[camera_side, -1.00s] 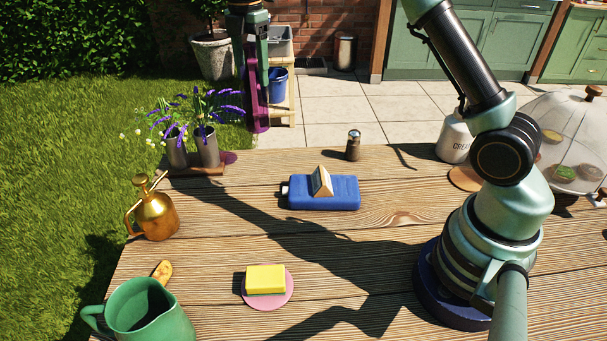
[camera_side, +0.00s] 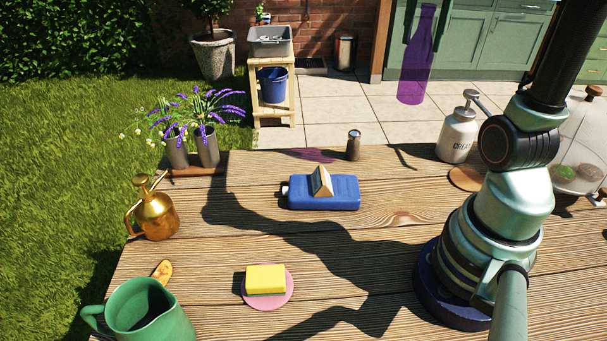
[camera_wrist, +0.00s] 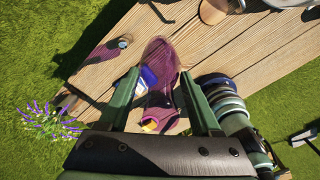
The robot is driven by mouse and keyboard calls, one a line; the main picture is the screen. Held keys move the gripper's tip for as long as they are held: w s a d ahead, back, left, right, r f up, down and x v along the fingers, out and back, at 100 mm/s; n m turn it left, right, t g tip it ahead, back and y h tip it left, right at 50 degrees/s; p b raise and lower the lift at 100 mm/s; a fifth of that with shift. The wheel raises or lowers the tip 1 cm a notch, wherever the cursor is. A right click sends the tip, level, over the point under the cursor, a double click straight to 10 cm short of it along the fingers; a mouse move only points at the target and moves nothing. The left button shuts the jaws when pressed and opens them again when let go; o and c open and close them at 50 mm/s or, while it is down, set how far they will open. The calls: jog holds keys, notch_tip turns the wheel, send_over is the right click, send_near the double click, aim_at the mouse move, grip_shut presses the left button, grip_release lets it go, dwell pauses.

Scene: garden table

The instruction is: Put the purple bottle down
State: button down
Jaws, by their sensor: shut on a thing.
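The purple bottle (camera_side: 414,66) is translucent. In the side view it hangs upright, or nearly so, at the top, in front of the paving and green cabinets. Its base appears clear of the table (camera_side: 390,215), and its purple shadow falls near the table's far edge. In the wrist view the bottle (camera_wrist: 163,62) lies between the two green fingers of my gripper (camera_wrist: 159,78), which is shut on it. My gripper is out of frame in the side view.
A blue bottle (camera_side: 335,193) lies flat with a wedge-shaped piece on it. Around it stand a pepper mill (camera_side: 353,146), brass sprayer (camera_side: 156,215), green jug (camera_side: 150,312), sponge on a pink dish (camera_side: 266,279) and cream dispenser (camera_side: 456,136). Wood between them is bare.

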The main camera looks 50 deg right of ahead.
notch_tip(320, 180, down, 20)
jog(key=shift+s, duration=0.15)
dwell(0.4)
jog(key=shift+c, duration=0.4)
grip_release()
jog(key=shift+f, duration=0.1)
